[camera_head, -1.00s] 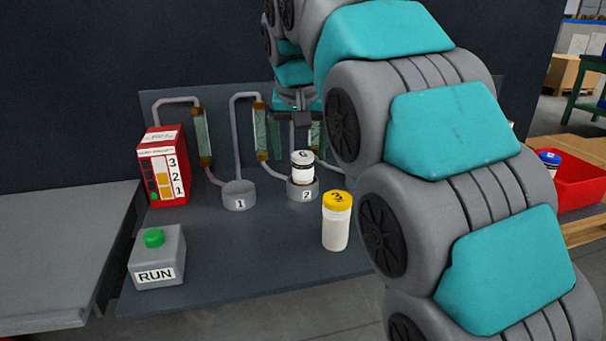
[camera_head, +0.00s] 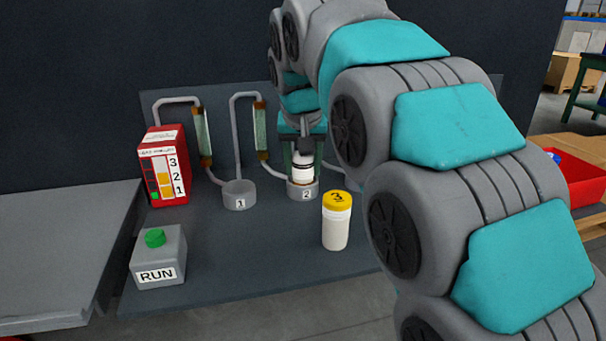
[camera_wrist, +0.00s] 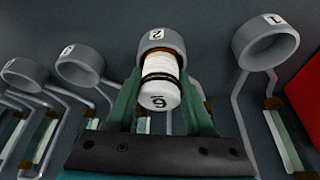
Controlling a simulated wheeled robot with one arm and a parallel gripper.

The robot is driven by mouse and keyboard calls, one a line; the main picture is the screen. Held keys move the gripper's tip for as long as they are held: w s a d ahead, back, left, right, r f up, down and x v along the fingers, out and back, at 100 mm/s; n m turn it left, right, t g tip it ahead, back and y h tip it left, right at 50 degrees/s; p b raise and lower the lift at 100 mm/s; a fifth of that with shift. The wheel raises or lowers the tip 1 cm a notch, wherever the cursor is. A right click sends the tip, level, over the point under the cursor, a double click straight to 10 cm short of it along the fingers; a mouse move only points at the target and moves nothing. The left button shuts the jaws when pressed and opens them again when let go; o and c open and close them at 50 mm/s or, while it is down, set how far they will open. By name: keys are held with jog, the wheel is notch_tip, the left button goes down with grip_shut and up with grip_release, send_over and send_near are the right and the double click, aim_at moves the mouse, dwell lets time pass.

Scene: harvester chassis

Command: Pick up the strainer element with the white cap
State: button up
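The strainer element with the white cap (camera_head: 302,173) stands upright in the grey cup marked 2 (camera_head: 303,191). In the wrist view the element (camera_wrist: 160,75) shows a white body, dark bands and a digit on its cap. Cup 2 also shows there (camera_wrist: 158,38). My gripper (camera_head: 303,163) is directly above cup 2, pointing down, with its fingers lowered around the element's top. In the wrist view my gripper (camera_wrist: 161,85) has one green finger on each side of the element. The fingers look open; whether either touches the element is hard to tell.
Cup 1 (camera_head: 239,195) is empty, left of cup 2. A yellow-capped bottle marked 3 (camera_head: 337,220) stands in front. A RUN box with a green button (camera_head: 157,257) and a red indicator box (camera_head: 164,166) stand left. Pipes rise behind the cups. A red bin (camera_head: 577,180) is at right.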

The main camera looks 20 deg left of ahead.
grip_shut()
dwell(0.3)
